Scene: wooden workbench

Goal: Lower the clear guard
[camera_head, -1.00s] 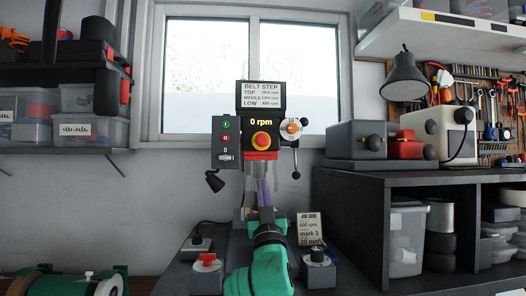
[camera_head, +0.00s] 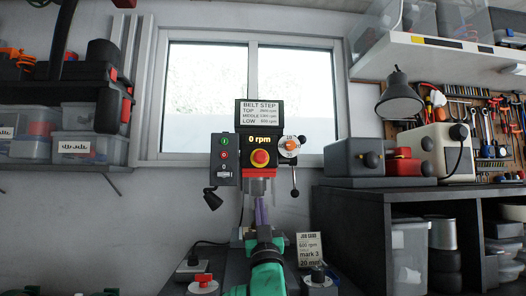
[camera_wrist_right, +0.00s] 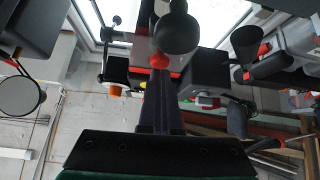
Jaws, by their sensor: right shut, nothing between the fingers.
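The clear guard (camera_head: 247,188) is a faint see-through shape under the red collar (camera_head: 259,172) of the drill press (camera_head: 259,150). It hangs around the spindle area and its lower edge is hard to make out. My right gripper (camera_head: 260,203) comes up from below, its slim purple-grey fingers shut and empty, just in front of or at the guard; I cannot tell if they touch it. In the right wrist view, the shut fingers (camera_wrist_right: 160,85) point up toward the red part (camera_wrist_right: 160,62) of the drill head. My left gripper is out of view.
The feed lever (camera_head: 294,180) hangs at the drill's right, and a small black lamp (camera_head: 212,198) at its left. A job card (camera_head: 310,249) stands right of my arm. A red-topped knob (camera_head: 203,282) is at the lower left. A dark shelf (camera_head: 350,215) stands at right.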

